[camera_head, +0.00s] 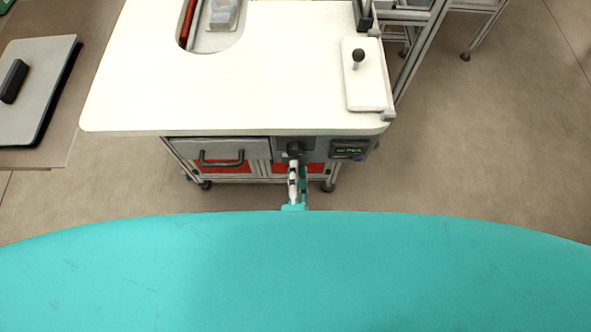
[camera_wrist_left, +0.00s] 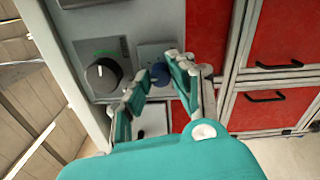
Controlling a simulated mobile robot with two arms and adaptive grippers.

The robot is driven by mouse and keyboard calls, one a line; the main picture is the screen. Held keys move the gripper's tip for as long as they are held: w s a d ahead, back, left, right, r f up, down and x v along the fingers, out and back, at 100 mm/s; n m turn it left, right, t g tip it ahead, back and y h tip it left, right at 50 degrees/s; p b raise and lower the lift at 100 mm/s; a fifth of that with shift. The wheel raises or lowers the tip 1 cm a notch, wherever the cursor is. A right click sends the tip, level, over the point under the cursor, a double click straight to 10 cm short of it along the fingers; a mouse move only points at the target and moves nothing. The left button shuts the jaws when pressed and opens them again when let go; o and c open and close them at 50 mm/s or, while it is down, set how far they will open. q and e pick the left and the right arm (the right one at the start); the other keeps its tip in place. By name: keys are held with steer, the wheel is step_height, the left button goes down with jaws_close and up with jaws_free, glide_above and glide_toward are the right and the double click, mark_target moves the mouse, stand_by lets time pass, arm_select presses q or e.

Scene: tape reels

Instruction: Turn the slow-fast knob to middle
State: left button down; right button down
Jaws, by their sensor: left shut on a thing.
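A grey control panel (camera_head: 316,144) sits on the front of the white-topped table. My left gripper (camera_head: 294,162) reaches up to a dark round knob (camera_head: 294,148) on it. In the left wrist view a dark blue round knob (camera_wrist_left: 159,74) sits between the fingertips of my left gripper (camera_wrist_left: 161,70), which is shut on it; the fingers partly cover it. Beside it on the panel, a black dial (camera_wrist_left: 101,76) with a light pointer mark stands free, under small green lettering I cannot read. No pointer shows on the gripped knob. My right gripper is not in view.
The white tabletop (camera_head: 230,95) lies above the panel. Red drawer fronts (camera_wrist_left: 275,110) lie right in the wrist view.

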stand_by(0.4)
arm_select(q)
steer(key=c, duration=1.1)
jaws_free()
steer(key=shift+c, duration=0.2)
steer(key=s, duration=0.7)
steer(key=shift+s, duration=0.25)
